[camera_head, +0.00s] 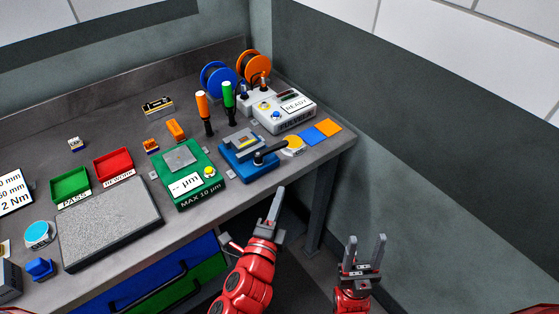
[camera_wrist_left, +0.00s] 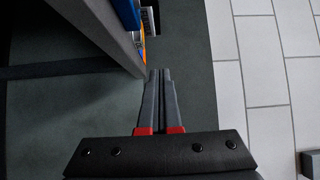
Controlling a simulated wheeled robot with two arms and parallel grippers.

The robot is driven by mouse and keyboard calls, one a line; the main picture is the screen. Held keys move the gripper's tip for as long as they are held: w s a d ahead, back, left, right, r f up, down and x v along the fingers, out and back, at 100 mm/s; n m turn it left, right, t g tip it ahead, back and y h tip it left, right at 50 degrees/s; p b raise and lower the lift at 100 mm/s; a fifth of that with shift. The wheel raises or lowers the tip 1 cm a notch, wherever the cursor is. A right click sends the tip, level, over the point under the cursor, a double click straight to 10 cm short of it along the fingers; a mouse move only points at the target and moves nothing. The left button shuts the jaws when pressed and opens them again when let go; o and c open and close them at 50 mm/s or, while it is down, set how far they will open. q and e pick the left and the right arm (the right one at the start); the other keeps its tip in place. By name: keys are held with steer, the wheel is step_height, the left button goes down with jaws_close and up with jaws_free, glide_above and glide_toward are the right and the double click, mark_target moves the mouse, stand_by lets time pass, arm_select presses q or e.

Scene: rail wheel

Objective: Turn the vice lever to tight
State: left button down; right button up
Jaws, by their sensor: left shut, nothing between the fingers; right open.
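The blue vice (camera_head: 241,146) stands near the front edge of the workbench. Its dark lever (camera_head: 270,152) has a dark knob at the pivot and reaches right toward a round yellow-topped button. My left gripper (camera_head: 280,190) is shut and empty in front of the bench edge, below and apart from the lever. Its closed fingers also show in the left wrist view (camera_wrist_left: 160,75), with the bench edge beside them. My right gripper (camera_head: 367,240) is open and empty, low and to the right, clear of the bench.
Right of the vice are a yellow-topped button (camera_head: 293,145) and blue and orange pads (camera_head: 321,130). A green gauge base (camera_head: 188,177) stands left of it. A wall bounds the right side.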

arm_select(q)
glide_toward(283, 147)
steer(key=w+d, duration=0.2)
steer(key=d, duration=0.2)
steer(key=w+a+p, duration=0.1)
steer(key=w+p, duration=0.1)
steer(key=w, duration=0.1)
steer(key=shift+a+p, duration=0.3)
steer(key=shift+a, duration=0.1)
steer(key=shift+w+a, duration=0.2)
steer(key=shift+w, duration=0.05)
